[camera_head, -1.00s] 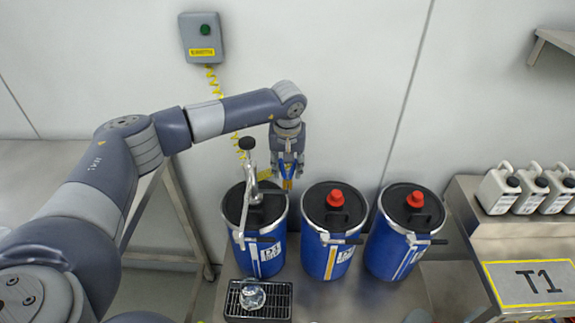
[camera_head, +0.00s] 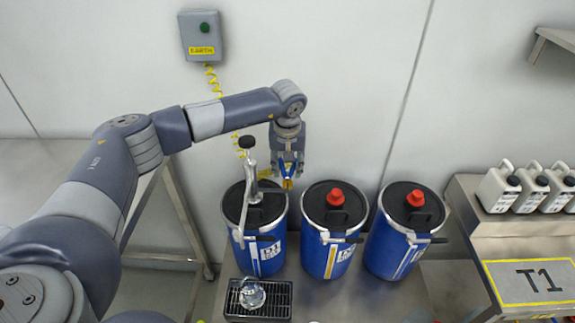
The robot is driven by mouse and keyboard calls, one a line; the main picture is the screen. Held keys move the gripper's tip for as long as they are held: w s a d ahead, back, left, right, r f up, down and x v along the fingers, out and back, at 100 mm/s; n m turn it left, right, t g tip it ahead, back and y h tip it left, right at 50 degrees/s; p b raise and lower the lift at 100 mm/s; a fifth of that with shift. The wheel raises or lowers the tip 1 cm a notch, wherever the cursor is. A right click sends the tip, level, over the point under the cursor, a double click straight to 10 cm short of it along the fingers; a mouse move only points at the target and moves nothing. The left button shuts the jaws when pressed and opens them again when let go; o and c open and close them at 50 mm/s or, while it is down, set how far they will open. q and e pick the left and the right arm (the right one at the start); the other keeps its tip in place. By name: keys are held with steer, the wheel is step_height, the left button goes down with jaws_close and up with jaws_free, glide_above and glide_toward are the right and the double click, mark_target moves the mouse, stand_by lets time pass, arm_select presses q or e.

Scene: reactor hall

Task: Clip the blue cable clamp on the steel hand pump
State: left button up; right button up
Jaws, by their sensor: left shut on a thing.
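The steel hand pump (camera_head: 249,187) stands on the black lid of the left blue drum, with a black knob on top. My left gripper (camera_head: 287,181) points down to the right of the pump, above the gap between the left and middle drums. It is shut on the blue cable clamp (camera_head: 287,168), which shows small between the fingers with an orange part at its lower end. The clamp is apart from the pump. A yellow coiled cable (camera_head: 215,85) hangs from a grey wall box and passes behind my arm. My right gripper is not in view.
Blue drums with red caps stand in the middle (camera_head: 328,249) and at the right (camera_head: 393,245). A glass vessel (camera_head: 252,295) sits on a black drip grate (camera_head: 278,302) in front. White canisters (camera_head: 498,189) stand on the right bench.

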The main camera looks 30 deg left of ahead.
arm_select(q)
steer(key=shift+f+b, duration=0.45)
steer(key=shift+f, duration=0.1)
stand_by(0.8)
steer(key=o, duration=0.9)
steer(key=r, duration=0.4)
steer(key=s+r, duration=0.1)
steer(key=r, duration=0.3)
steer(key=s+d+r, duration=0.1)
steer(key=r, duration=0.2)
steer(key=shift+r, duration=0.4)
